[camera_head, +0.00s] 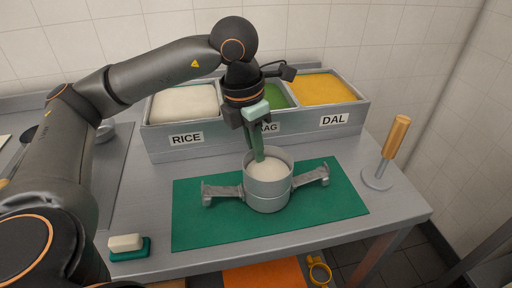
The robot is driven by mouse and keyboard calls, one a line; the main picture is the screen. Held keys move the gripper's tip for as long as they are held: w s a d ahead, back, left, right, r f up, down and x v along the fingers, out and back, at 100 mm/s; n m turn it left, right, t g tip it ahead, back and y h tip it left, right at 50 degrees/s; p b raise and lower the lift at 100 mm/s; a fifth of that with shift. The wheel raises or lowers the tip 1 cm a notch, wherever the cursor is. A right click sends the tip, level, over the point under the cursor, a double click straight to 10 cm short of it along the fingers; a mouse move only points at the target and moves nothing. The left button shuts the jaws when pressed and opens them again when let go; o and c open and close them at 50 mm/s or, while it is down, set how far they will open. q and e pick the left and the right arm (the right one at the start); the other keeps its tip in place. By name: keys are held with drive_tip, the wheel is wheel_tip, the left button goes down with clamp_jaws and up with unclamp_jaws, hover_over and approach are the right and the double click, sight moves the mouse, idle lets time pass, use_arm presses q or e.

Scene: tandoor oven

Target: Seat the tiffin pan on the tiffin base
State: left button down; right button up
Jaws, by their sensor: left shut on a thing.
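The tiffin pan (268,178) is a grey metal cylinder with white contents, upright over the green mat. Directly under it is the tiffin base (267,205), a low grey ring with a clamp arm reaching out on each side. The pan and base look lined up, with a thin seam between them; I cannot tell whether a small gap is left. My left gripper (257,151) points down at the pan's back-left rim and is shut on it. The fingers partly hide the rim and contents there. My right gripper is not in view.
A green mat (200,232) lies under the base. Behind stands a metal bin row (215,136) labelled RICE, a partly hidden middle label, and DAL. A wooden-handled tool (396,137) stands upright at right. A white-and-green block (127,246) lies at front left.

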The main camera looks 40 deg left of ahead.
use_arm(q)
drive_tip(key=shift+f, duration=0.15)
drive_tip(key=c, duration=0.9)
unclamp_jaws()
wheel_tip(320, 180, up, 8)
drive_tip(key=s+p, duration=0.1)
drive_tip(key=p, duration=0.4)
drive_tip(key=shift+a+p, duration=0.3)
drive_tip(key=shift+a, duration=0.05)
drive_tip(key=shift+f, duration=0.1)
